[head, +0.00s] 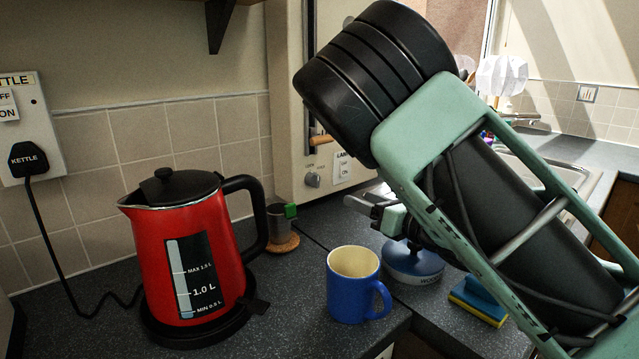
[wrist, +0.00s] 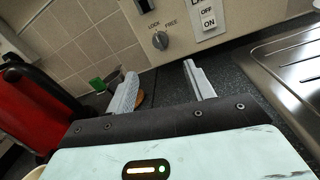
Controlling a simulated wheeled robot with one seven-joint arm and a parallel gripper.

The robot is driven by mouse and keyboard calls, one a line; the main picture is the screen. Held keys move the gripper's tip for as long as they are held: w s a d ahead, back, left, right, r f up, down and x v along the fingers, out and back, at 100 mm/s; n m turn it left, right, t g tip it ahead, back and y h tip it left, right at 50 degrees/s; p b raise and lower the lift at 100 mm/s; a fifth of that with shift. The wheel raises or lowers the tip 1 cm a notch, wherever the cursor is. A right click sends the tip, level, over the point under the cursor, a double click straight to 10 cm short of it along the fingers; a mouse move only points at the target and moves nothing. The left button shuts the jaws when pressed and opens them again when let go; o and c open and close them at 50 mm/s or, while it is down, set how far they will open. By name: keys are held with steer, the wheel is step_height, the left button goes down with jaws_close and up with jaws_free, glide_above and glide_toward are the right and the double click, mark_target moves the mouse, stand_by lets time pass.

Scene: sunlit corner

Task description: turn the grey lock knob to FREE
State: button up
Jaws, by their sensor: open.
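The grey lock knob (head: 312,179) sits low on the cream front of a wall unit, beside a small switch. In the wrist view the knob (wrist: 160,40) shows under the words LOCK at its upper left and FREE at its upper right. Its exact pointing is too small to tell. My gripper (head: 366,205) is in front of the unit, lower and to the right of the knob. In the wrist view its two fingers (wrist: 160,74) are spread with nothing between them, and the knob is beyond them, apart from both.
A labelled OFF/ON switch (wrist: 209,17) is right of the knob. A red kettle (head: 190,250) and a blue mug (head: 352,285) stand on the counter. A small grey pot with a green part (head: 281,222) stands on a cork coaster. A blue round object (head: 413,265) is below my gripper.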

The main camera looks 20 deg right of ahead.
mark_target(314, 180)
steer(key=p+x, duration=0.1)
steer(key=x, duration=1.2)
steer(key=shift+w+a+p, duration=0.25)
steer(key=shift+w+p, duration=0.1)
steer(key=c, duration=1)
